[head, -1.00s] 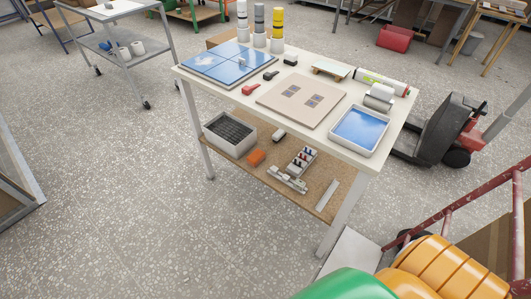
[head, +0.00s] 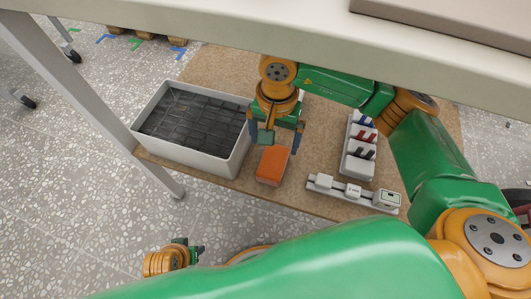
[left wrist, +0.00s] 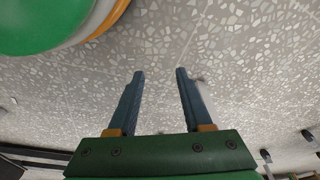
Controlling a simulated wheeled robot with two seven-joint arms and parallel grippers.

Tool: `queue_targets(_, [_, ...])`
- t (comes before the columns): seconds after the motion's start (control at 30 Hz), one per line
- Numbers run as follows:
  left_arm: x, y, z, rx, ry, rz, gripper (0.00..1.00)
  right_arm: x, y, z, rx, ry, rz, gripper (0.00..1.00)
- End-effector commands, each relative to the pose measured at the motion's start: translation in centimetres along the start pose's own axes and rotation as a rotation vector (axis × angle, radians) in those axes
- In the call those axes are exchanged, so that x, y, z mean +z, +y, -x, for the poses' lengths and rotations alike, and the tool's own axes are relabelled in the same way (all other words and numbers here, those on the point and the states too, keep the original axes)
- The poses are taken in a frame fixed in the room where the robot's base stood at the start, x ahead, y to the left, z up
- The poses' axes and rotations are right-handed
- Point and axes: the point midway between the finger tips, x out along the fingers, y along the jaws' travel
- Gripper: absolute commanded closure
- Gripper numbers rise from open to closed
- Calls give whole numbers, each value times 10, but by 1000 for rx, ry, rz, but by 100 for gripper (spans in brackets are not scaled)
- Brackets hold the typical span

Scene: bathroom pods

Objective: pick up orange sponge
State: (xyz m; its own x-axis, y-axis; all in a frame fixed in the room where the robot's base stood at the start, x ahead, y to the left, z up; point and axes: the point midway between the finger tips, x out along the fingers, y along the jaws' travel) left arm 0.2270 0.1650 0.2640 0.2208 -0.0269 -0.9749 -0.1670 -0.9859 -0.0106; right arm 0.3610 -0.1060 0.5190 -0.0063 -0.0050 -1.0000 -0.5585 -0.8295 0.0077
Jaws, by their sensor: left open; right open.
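The orange sponge (head: 271,168) lies on the brown lower shelf (head: 330,125) of the table, just right of the white bin. My right gripper (head: 276,143) reaches in from the right under the tabletop. It is open, its two fingers spread at the sponge's far end; I cannot tell whether they touch it. My left gripper (head: 196,252) is low at the left, outside the shelf. The left wrist view shows its fingers (left wrist: 160,76) open and empty over the speckled floor.
A white bin (head: 185,160) with dark grey contents stands left of the sponge. A white rail with small modules (head: 353,192) and a holder with coloured parts (head: 359,148) lie to the right. The tabletop (head: 250,28) overhangs the shelf, with a table leg (head: 95,110) at the left.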

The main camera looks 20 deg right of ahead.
Motion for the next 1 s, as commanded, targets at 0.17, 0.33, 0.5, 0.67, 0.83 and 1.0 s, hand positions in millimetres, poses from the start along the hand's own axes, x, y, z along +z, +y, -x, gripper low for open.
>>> queue_targets(0.17, [-10,0,16,1,17,2,50,7,0,-30,3,-1,4,0])
queue_targets(0.33, [-17,0,37,3,33,3,50,12,-1,-60,2,-2,0,0])
queue_targets(0.5, [-18,0,44,3,33,3,50,12,-1,-63,0,-2,0,0])
queue_targets(0.67, [-18,0,44,3,33,3,50,12,-1,-63,0,-2,-1,16])
queue_targets(0.83, [-18,0,44,3,33,3,50,12,-1,-63,-1,-3,-1,62])
queue_targets(1.0, [-18,0,44,3,33,3,50,12,-1,-63,-1,-3,-2,80])
